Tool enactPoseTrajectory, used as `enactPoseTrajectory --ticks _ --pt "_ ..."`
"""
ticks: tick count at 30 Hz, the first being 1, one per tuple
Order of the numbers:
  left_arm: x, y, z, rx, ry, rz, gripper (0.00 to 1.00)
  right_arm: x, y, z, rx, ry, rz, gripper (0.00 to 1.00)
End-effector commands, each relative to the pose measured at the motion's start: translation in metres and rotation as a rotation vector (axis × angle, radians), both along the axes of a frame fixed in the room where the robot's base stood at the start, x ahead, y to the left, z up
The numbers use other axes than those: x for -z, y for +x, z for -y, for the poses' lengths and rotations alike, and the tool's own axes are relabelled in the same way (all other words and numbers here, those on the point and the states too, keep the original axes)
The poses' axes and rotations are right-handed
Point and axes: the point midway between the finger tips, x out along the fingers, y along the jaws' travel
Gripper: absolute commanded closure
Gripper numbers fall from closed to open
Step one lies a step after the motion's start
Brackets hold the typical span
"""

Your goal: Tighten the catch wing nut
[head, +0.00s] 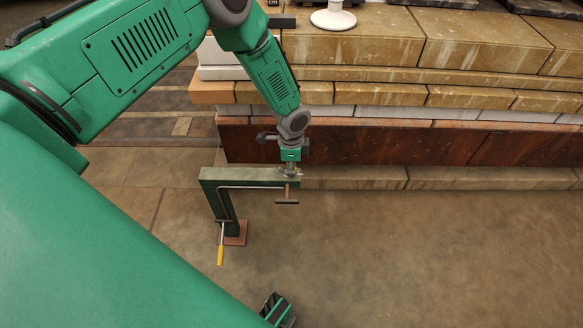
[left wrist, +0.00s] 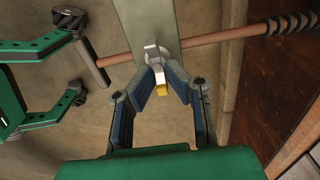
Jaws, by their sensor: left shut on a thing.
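My left gripper (head: 290,168) is at the end of the dark green arm of a clamp-like frame (head: 250,174). In the left wrist view, its blue fingers (left wrist: 161,84) are shut on a small metal wing nut with a yellow part (left wrist: 162,90), in front of the flat bar. The fingertips hide part of the nut. A copper-coloured rod (left wrist: 225,33) crosses behind the nut, with a cross handle at its left end. My right gripper (left wrist: 72,55) appears at the left of that view, fingers spread and empty; it seems to show at the head view's bottom edge (head: 280,310).
A yellow-handled tool (head: 220,252) hangs by the frame's post, which stands on a reddish base plate (head: 236,236). A stepped stack of tan blocks (head: 365,40) rises behind, above a rust-brown wall (head: 400,145). The floor at the right is clear.

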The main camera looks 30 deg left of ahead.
Motion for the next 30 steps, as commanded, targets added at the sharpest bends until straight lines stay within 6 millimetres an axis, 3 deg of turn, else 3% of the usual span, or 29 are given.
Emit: enactPoseTrajectory --ticks 3,5,6,17,20,30 --pt "-0.001 0.003 0.0 0.002 -0.001 0.009 1.0 0.0 0.0 0.0 0.0 0.0 0.0 0.19" --pt "-0.001 0.003 0.0 0.002 -0.001 0.009 0.76 0.0 0.0 0.0 0.0 0.0 0.0 0.19" --pt "-0.001 0.003 0.0 0.001 0.0 0.008 0.7 0.0 0.0 0.0 0.0 0.0 0.0 0.19" --pt "-0.004 0.001 0.0 0.0 0.0 0.004 0.7 -0.001 -0.002 0.0 0.0 0.0 0.002 0.19" --pt "-0.016 0.002 0.0 0.0 0.0 0.004 0.7 -0.001 -0.002 0.0 0.0 0.0 0.003 0.19" --pt "-0.086 0.002 -0.001 -0.001 -0.001 0.005 0.7 -0.001 -0.002 0.0 0.0 0.0 0.003 0.19"
